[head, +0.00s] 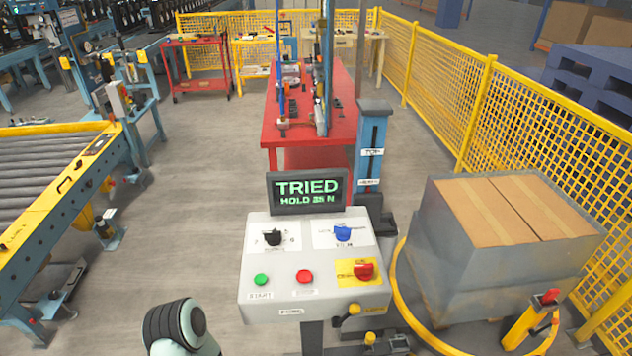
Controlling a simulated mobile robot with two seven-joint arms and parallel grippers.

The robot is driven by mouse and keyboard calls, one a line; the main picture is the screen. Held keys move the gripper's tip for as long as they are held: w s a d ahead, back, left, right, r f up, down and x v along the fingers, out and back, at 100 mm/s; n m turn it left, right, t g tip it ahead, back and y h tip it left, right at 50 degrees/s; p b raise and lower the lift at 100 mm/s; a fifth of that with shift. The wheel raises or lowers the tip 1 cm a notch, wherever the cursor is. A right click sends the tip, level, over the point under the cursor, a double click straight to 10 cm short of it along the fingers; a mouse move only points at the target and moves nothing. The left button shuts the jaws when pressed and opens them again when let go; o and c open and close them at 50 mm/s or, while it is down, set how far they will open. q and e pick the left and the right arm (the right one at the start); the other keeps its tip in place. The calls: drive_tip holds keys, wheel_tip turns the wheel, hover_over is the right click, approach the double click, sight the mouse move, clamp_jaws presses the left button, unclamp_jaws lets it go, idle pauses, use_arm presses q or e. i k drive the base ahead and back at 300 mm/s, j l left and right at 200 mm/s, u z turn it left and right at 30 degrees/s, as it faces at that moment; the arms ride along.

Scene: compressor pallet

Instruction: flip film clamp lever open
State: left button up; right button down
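I cannot tell for sure which part is the film clamp lever. A yellow lever (348,315) sticks out at the front edge of the grey control console. A second yellow knob (370,338) shows low down, just below it. A yellow post (522,325) with a red-topped handle (549,297) stands at the lower right, beside the film-wrapped pallet load (505,270). A rounded link of my arm shows at the bottom left. Neither of my grippers is in view.
The control console (262,310) carries knobs, buttons and a screen (307,188) reading "TRIED". A yellow ring (398,290) curves around the load. Yellow mesh fence (510,105) closes the right side. A roller conveyor (45,180) stands left. The floor between conveyor and console is clear.

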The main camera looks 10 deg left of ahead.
sight(554, 321)
drive_tip(key=z, duration=1.55)
drive_tip(key=i+l+u, duration=0.4)
drive_tip(key=i+l, duration=2.1)
